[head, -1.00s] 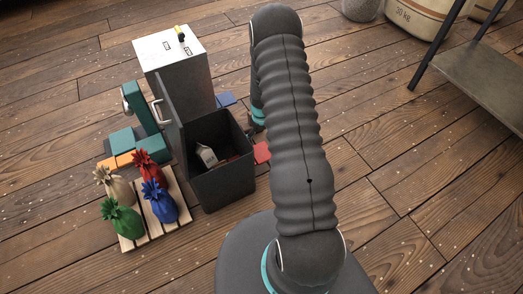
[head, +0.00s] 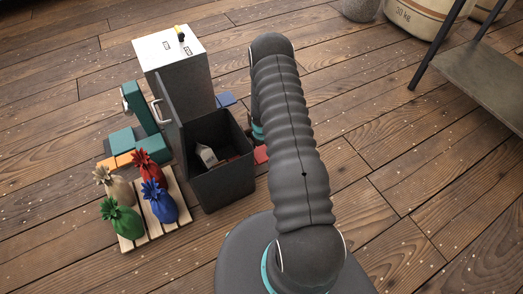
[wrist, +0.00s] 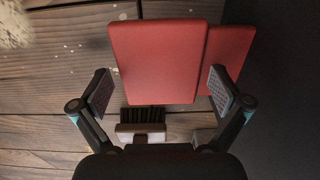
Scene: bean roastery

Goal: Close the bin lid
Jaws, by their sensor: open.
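The bin (head: 222,187) is a dark grey open box standing on the wooden floor, left of my arm. Its lid (head: 171,118) stands upright at the bin's left side, wide open, with a pale handle (head: 156,111) on its outer face. A carton (head: 207,156) and other small items lie inside the bin. My gripper (wrist: 160,92) is open in the wrist view, its fingers apart with nothing held. In the head view my arm mostly hides it, right of the bin. The lid cannot be made out in the wrist view.
Red flat pieces (wrist: 155,62) and a brush (wrist: 141,125) lie below my gripper. A grey cabinet (head: 184,85) stands behind the bin. A pallet (head: 130,242) with colourful sacks and teal equipment (head: 135,108) are left of it.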

